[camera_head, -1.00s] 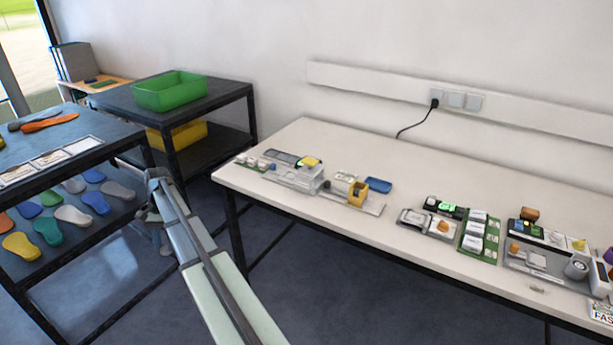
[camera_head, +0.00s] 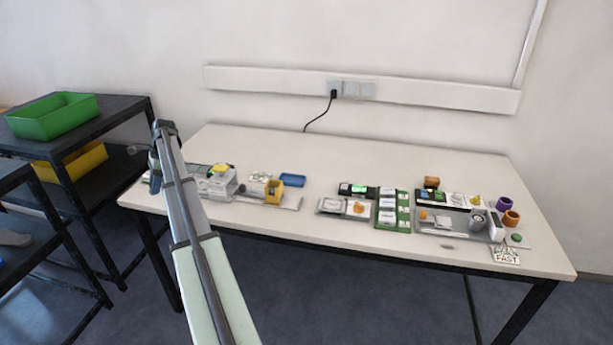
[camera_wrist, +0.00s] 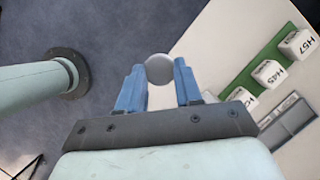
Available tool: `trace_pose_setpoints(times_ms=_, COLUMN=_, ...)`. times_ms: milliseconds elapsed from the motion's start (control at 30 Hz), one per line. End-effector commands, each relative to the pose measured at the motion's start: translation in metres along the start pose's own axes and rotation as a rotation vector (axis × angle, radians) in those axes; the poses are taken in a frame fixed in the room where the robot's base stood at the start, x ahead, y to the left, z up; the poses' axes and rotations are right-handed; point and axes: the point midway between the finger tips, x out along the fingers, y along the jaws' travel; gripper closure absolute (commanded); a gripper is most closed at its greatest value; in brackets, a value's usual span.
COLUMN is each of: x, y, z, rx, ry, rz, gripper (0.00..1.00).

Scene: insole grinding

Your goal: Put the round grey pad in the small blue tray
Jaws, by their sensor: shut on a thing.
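The round grey pad (camera_wrist: 159,68) is between the blue fingertips of my gripper (camera_wrist: 159,75) in the wrist view. The gripper is shut on it and holds it in the air, over the floor beside the table's edge. In the head view my arm reaches toward the table's left end, and the fingers and pad cannot be made out there. The small blue tray (camera_head: 292,180) lies on the white table, behind a yellow block, to the right of my arm. It looks empty. The tray is not in the wrist view.
The white table (camera_head: 330,145) is clear along its back. Left of the tray stands a grey device (camera_head: 217,185). To the right are a green rack (camera_head: 392,212) and several small devices. A green bin (camera_head: 55,116) sits on a dark shelf at left. White blocks (camera_wrist: 270,74) show in the wrist view.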

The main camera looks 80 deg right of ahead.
Motion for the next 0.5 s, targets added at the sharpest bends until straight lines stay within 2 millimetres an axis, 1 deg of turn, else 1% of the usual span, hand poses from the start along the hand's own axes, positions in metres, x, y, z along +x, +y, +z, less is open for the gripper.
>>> trace_pose_setpoints(times_ms=33, x=-0.015, y=-0.011, z=-0.019, rx=0.058, ry=0.0, rz=-0.025, gripper=0.93)
trace_pose_setpoints(times_ms=200, x=-0.059, y=-0.032, z=-0.075, rx=0.256, ry=-0.002, rz=-0.107, gripper=0.93)
trace_pose_setpoints(times_ms=333, x=-0.093, y=-0.043, z=-0.12, rx=0.399, ry=-0.003, rz=-0.165, gripper=0.93)
trace_pose_setpoints(times_ms=500, x=-0.136, y=-0.049, z=-0.181, rx=0.571, ry=-0.004, rz=-0.237, gripper=0.93)
